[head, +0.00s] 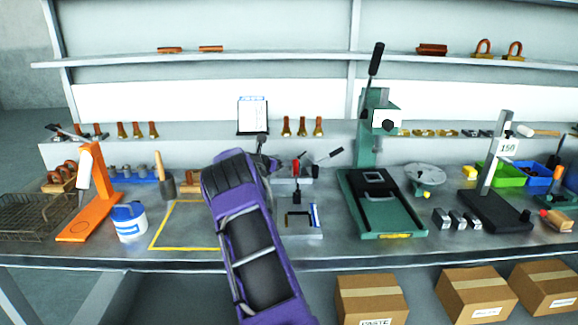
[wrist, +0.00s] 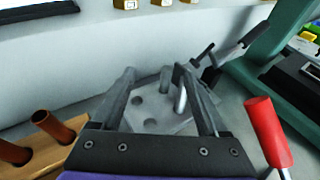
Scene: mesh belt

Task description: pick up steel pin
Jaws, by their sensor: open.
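A grey block (wrist: 150,118) with round holes in its top lies ahead of my gripper in the wrist view. A steel pin (wrist: 166,78) stands upright at its back. A second bright, pin-like piece (wrist: 181,95) shows close to my right finger; I cannot tell whether it stands in the block. My gripper (wrist: 160,88) is open, its two fingers apart with the block and pin seen between them, and nothing is clearly held. In the head view my gripper (head: 264,150) is over the back of the bench, and the arm and gripper hide the block and pin.
A wooden block (wrist: 38,150) with copper-coloured pins is at left. A red-handled tool (wrist: 262,120) rises close on the right. A green press (head: 382,200) stands to the right on the bench. A yellow-outlined area (head: 175,247) is mostly clear.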

